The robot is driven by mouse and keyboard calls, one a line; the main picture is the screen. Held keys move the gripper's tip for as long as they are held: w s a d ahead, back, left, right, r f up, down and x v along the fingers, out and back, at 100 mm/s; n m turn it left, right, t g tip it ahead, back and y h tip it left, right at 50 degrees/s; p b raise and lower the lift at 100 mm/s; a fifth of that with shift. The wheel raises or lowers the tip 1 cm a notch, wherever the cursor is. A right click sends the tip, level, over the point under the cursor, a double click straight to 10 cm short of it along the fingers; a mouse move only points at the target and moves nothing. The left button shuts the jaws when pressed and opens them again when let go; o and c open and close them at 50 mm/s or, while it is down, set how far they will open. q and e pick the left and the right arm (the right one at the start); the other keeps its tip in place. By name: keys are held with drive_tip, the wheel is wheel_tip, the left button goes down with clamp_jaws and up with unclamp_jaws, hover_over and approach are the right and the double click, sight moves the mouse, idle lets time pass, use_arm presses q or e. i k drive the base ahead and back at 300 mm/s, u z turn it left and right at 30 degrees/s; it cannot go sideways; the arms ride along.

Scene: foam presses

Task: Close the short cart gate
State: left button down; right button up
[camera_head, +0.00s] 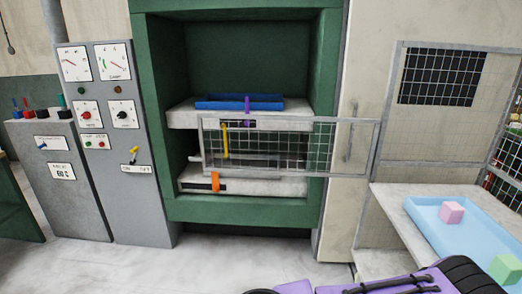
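A low wire-mesh gate (349,148) in a thin grey frame stands across the front of the green press (155,130). It spans most of the press opening and its right end reaches past the press's right post. I cannot tell from this view whether it is hinged or latched at either end. A yellow strip (225,141) shows near its left end. Neither gripper's fingers show; only purple and black parts of my own body show at the bottom right.
A blue tray (240,102) lies on the press's upper shelf. Grey control cabinets (135,205) stand left. At right, a light-blue tray (425,218) holds a pink block (451,212) and a green block (505,269). The pale floor (225,265) before the press is mostly clear.

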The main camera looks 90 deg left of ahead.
sight(377, 122)
drive_tip(key=z, duration=1.6)
drive_tip(key=k, duration=2.75)
drive_tip(key=u, duration=3.2)
drive_tip(key=i, duration=1)
